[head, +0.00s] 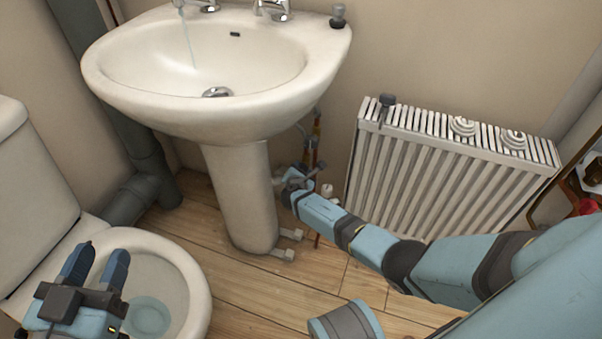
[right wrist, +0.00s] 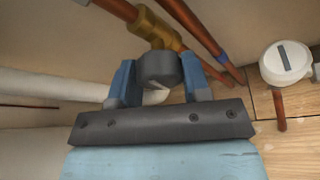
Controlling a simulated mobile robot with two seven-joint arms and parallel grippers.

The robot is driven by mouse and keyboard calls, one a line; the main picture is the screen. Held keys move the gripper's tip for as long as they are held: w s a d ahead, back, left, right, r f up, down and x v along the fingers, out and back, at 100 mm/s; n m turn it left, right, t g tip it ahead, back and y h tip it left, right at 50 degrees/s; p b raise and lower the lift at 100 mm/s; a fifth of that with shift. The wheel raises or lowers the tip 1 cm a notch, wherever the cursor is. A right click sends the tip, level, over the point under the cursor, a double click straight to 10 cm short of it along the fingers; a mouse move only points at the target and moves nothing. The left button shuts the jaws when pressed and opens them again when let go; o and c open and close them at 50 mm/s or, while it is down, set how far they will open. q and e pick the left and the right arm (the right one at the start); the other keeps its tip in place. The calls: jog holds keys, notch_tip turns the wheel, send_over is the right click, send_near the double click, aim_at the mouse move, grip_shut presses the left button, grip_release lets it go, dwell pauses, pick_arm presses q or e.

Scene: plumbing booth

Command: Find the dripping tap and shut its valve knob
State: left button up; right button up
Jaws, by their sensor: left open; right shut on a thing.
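A thin stream of water (head: 188,40) falls from the left tap (head: 206,6) into the white basin (head: 93,75). No water shows at the right tap (head: 273,11). My right gripper (head: 296,175) reaches low beside the pedestal, under the basin. In the right wrist view, my right gripper (right wrist: 158,80) is shut on a dark grey round knob (right wrist: 159,66), one finger on each side. The knob sits on a brass valve (right wrist: 153,27) on a copper pipe (right wrist: 112,7). My left gripper (head: 97,262) is open and empty above the toilet bowl.
The basin pedestal (head: 238,190) stands left of my right gripper. A white radiator (head: 430,165) is to the right. The toilet (head: 190,275) fills the lower left. A second copper pipe (right wrist: 190,35) runs beside the valve, near a white round fitting (right wrist: 286,62).

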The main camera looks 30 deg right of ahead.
jog(key=shift+d+m+t+b, duration=0.1)
jog(key=shift+m+t+b, duration=0.25)
jog(key=shift+m, duration=0.35)
jog(key=shift+m+t, duration=0.3)
jog(key=shift+t, duration=0.05)
jog(key=shift+m+t+y, duration=0.4)
jog(key=shift+m+t, duration=0.1)
jog(key=shift+m, duration=0.6)
jog(key=m+t, duration=0.2)
jog(key=m, duration=0.3)
jog(key=shift+m+t+h, duration=0.3)
jog(key=shift+m+t, duration=0.2)
jog(key=shift+m, duration=0.7)
pick_arm(q)
jog(key=shift+w+a+r+m, duration=0.15)
jog(key=shift+w+a+m, duration=0.05)
jog(key=shift+m, duration=0.3)
pick_arm(e)
jog(key=shift+f+m+h, duration=0.1)
jog(key=shift+m+h, duration=0.2)
